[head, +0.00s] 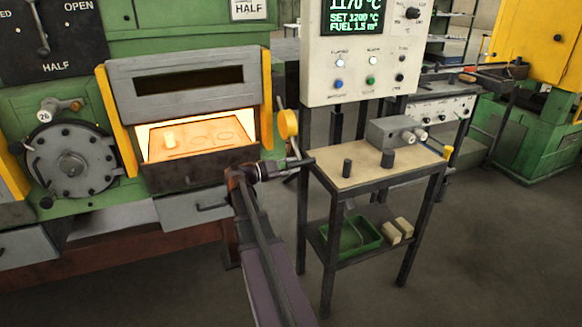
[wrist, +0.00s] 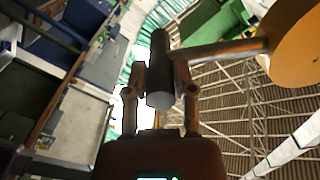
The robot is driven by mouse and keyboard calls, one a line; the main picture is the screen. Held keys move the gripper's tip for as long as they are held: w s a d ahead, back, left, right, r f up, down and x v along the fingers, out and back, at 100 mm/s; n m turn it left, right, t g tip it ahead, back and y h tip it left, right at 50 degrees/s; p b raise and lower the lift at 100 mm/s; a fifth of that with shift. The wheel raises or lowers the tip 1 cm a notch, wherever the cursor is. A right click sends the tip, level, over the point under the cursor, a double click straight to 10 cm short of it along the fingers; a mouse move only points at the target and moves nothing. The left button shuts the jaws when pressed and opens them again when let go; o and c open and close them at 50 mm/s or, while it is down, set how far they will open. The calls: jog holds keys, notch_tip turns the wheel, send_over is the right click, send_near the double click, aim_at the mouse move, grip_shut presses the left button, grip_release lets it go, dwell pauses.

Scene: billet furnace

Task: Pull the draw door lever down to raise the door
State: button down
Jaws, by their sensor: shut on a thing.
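The draw door (head: 185,78) is a grey panel with a dark slot, between yellow side posts on the green furnace. It stands above a glowing opening, and a bright billet (head: 170,139) shows on the hearth inside. The draw door lever has a round orange-yellow disc (head: 288,124) to the right of the opening; the disc also shows at upper right in the wrist view (wrist: 293,45). My gripper (head: 285,163) is low beside the opening. In the wrist view its fingers are shut on the lever's dark cylindrical handle (wrist: 161,98), whose rod runs to the disc.
The floor in front is clear.

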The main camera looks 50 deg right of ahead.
jog(key=shift+c, duration=2.2)
grip_release()
jog(key=shift+w+d+f, duration=0.15)
jog(key=shift+w, duration=0.1)
jog(key=shift+s, duration=0.1)
jog(key=shift+a, duration=0.25)
jog(key=v, duration=1.1)
jog(key=shift+w+a, duration=0.25)
